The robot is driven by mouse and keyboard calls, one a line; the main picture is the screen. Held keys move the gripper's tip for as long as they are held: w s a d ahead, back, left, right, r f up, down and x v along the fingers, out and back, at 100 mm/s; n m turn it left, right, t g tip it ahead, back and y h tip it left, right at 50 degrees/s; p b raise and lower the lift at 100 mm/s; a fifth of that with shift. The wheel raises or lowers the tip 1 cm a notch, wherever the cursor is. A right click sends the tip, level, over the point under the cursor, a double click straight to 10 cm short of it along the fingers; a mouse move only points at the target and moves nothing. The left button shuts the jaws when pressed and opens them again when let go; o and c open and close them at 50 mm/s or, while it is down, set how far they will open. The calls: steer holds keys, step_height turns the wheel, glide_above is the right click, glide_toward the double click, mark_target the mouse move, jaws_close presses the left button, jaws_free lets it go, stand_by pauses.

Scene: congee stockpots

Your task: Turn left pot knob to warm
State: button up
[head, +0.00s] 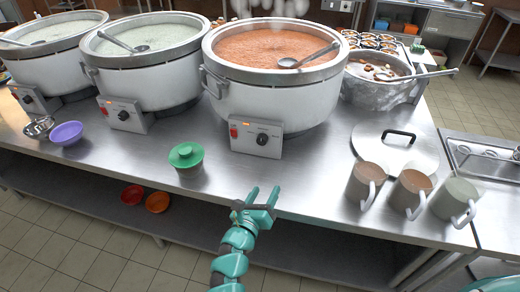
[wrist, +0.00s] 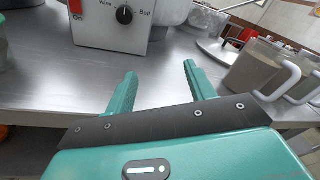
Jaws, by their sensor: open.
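Three large white stockpots stand in a row, each with a control box. The left pot (head: 50,55) has a dark knob (head: 27,98) on its box, too small to read. The middle pot's knob (head: 123,115) is black, beside a red switch. The right pot (head: 270,85) holds orange-red congee; its knob (head: 262,139) also shows in the wrist view (wrist: 124,14), between "Warm" and "Boil" labels. My gripper (head: 264,190) is open and empty at the counter's front edge, in front of the right pot's box and apart from it. Its fingers point toward that box in the wrist view (wrist: 158,78).
A green-lidded container (head: 186,157) stands left of my gripper. A purple bowl (head: 67,133) and a metal bowl (head: 39,127) sit farther left. Several mugs (head: 410,190) and a round lid (head: 395,146) are at right. The front counter strip (head: 130,165) has bare room.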

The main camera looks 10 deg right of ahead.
mark_target(261, 143)
steer(key=w+a+r+m+t+y, duration=0.1)
steer(key=w+a+r+t+y, duration=0.15)
steer(key=a, duration=0.25)
steer(key=shift+g+y, duration=0.25)
steer(key=shift+g, duration=0.1)
steer(key=p+x, duration=0.1)
steer(key=x, duration=0.4)
steer(key=p+x, duration=0.1)
steer(key=x, duration=0.4)
steer(key=f+p+x, duration=0.1)
steer(key=x, duration=0.4)
steer(key=shift+s+d+p, duration=0.15)
steer(key=shift+d+p, duration=0.15)
steer(key=shift+d, duration=0.1)
steer(key=shift+x, duration=1)
steer(key=shift+s, duration=0.1)
steer(key=shift+f, duration=0.1)
steer(key=c, duration=1)
